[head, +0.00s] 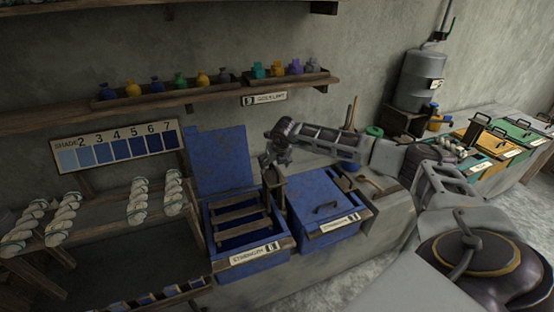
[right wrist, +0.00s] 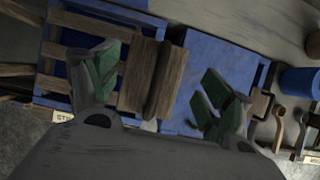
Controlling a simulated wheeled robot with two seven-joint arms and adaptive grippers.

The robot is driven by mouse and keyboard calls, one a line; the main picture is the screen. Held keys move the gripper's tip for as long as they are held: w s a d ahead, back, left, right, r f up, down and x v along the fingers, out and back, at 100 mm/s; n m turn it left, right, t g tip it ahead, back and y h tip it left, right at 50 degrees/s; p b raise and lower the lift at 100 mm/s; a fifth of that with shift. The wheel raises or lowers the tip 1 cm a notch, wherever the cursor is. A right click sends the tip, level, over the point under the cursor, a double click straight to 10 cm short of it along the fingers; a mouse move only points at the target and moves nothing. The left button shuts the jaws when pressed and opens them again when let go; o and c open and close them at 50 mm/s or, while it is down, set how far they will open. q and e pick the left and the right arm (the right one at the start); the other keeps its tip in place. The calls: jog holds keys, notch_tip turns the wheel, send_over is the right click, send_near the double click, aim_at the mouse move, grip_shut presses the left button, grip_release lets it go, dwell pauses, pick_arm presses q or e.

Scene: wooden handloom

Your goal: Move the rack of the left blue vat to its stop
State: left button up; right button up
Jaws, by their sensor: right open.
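The left blue vat (head: 285,243) stands open, its blue lid (head: 222,160) raised against the wall. Its wooden slatted rack (head: 240,213) lies across the opening, with dark blue showing between the slats. The slats (right wrist: 80,55) also show at the left of the right wrist view. A wooden piece with a raised bar (right wrist: 158,80) is at the vat's right side; it shows upright in the head view (head: 278,187). My right gripper (head: 267,164) is above the vat's back right corner. Its green-padded fingers (right wrist: 162,92) are open on either side of that piece, with no clear contact. My left gripper is out of view.
A closed blue vat (head: 326,198) with a handled lid stands close on the right. White yarn skeins (head: 140,200) hang on racks at the left. A shelf (head: 200,97) of small coloured bottles runs along the wall behind. Yellow and green vats (head: 515,134) stand far right.

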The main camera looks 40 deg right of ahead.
jog(key=shift+f, duration=0.85)
jog(key=shift+d+f, duration=0.1)
jog(key=shift+a+b, duration=0.2)
jog(key=shift+b, duration=0.3)
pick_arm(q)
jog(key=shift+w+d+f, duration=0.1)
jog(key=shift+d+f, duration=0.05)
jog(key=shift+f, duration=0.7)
pick_arm(e)
jog(key=shift+d+f, duration=0.1)
jog(key=shift+f, duration=0.1)
grip_shut()
pick_arm(q)
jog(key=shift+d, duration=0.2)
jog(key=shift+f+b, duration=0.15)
jog(key=shift+b, duration=0.2)
pick_arm(e)
jog(key=shift+f, duration=0.15)
